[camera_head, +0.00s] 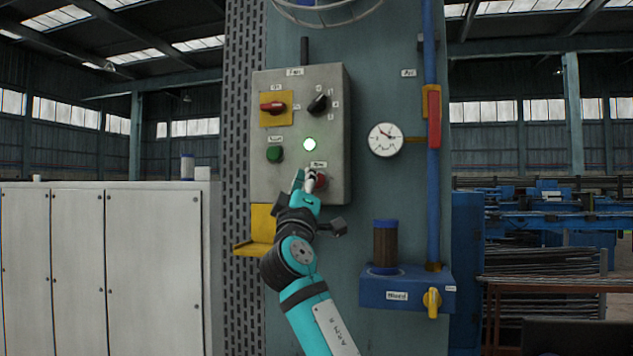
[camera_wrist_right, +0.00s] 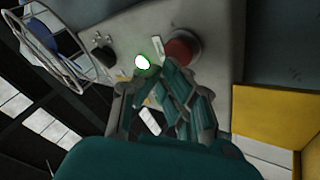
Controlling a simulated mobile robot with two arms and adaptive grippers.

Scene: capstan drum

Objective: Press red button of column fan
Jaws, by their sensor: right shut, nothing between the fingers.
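The column fan's grey control box (camera_head: 265,180) is mounted on the blue-grey column. Its red button (camera_head: 321,182) sits low on the box's right side, partly hidden by my right gripper (camera_head: 307,177). In the wrist view the fingertips (camera_wrist_right: 168,82) overlap the box face just below the button. I cannot tell whether they touch it. A lamp (camera_head: 309,144) above the button glows green-white. My left gripper is out of view.
The box also carries a green button (camera_head: 274,154), a red switch (camera_head: 273,107) on a yellow plate and a black knob (camera_head: 318,103). A gauge (camera_head: 385,140) and a blue pipe (camera_head: 433,200) stand to the right. A yellow bracket (camera_head: 262,225) sits below the box.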

